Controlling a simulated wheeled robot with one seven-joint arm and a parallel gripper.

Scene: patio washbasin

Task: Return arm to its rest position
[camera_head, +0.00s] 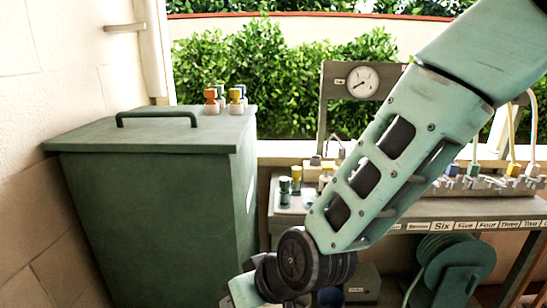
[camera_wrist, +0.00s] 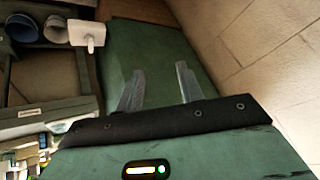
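My arm reaches down from the upper right across the head view, bent at a dark joint at the lower middle. The hand end is cut off by the bottom edge there. In the wrist view my gripper (camera_wrist: 160,68) has its two pale fingers well apart, with nothing held between them. Behind the fingers is a green surface, likely the side of the green bin (camera_head: 150,220). The distance between fingers and bin is hard to tell.
The lidded bin stands at left by the wall (camera_head: 35,120), with several small coloured-top fittings (camera_head: 211,100) on its lid. A labelled bench (camera_head: 440,210) with a gauge (camera_head: 362,82) and valves stands behind my arm. A hose reel (camera_head: 455,265) is below it.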

